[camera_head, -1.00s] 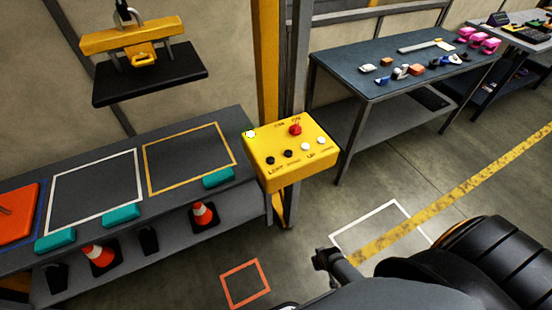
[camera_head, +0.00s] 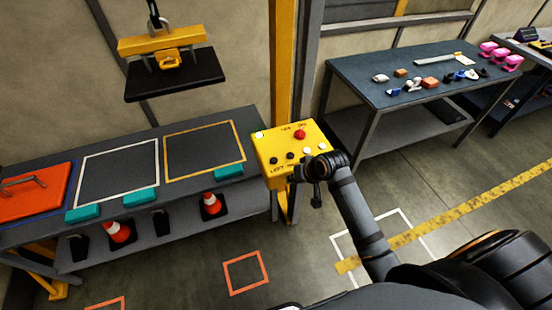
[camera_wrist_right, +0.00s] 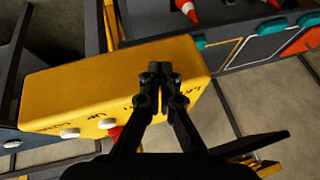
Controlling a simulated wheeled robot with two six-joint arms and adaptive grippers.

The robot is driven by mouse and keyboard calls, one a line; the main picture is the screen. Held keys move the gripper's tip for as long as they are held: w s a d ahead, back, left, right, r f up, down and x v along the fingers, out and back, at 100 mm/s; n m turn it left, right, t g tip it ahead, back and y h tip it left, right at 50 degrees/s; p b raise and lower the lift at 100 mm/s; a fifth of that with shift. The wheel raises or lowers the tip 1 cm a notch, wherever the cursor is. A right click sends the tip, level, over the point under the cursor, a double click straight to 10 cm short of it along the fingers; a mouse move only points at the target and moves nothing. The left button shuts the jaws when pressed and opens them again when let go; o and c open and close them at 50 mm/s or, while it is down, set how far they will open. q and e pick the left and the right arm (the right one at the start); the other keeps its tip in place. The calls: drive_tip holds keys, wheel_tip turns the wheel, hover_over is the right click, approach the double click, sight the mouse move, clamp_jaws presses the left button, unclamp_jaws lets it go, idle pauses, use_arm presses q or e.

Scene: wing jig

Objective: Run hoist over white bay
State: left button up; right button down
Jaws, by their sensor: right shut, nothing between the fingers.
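The hoist (camera_head: 161,40) has a yellow beam and hook with a dark plate (camera_head: 175,80) hanging level beneath. It hangs above the bench; its exact bay is hard to tell. The white bay (camera_head: 156,160) is an empty white outline between the orange one and the blue one. The yellow control box (camera_head: 266,158) carries black and white buttons and a red knob (camera_head: 300,134). My right gripper (camera_head: 298,174) is shut and empty at the box's button face. In the right wrist view its fingertips (camera_wrist_right: 157,72) cover part of that face; contact is unclear. My left gripper is out of view.
An orange case (camera_head: 30,195) fills the blue bay. Teal blocks (camera_head: 140,195) line the bench's front edge, with cones (camera_head: 212,204) on the shelf below. A yellow post (camera_head: 283,60) stands behind the box. A table (camera_head: 350,90) with small parts stands right.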

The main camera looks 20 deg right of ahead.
wheel_tip(320, 180, up, 7)
drive_tip(key=w+a, duration=0.2)
wheel_tip(320, 180, up, 7)
drive_tip(key=t+y, duration=0.1)
drive_tip(key=y, duration=0.2)
hover_over(276, 161)
drive_tip(key=shift+p, duration=0.3)
drive_tip(key=shift+f, duration=0.15)
wheel_tip(276, 161, down, 7)
drive_tip(key=b, duration=0.8)
drive_tip(key=shift+w+r, duration=0.1)
drive_tip(key=shift+r, duration=0.1)
wheel_tip(276, 161, down, 2)
drive_tip(key=shift+f, duration=0.2)
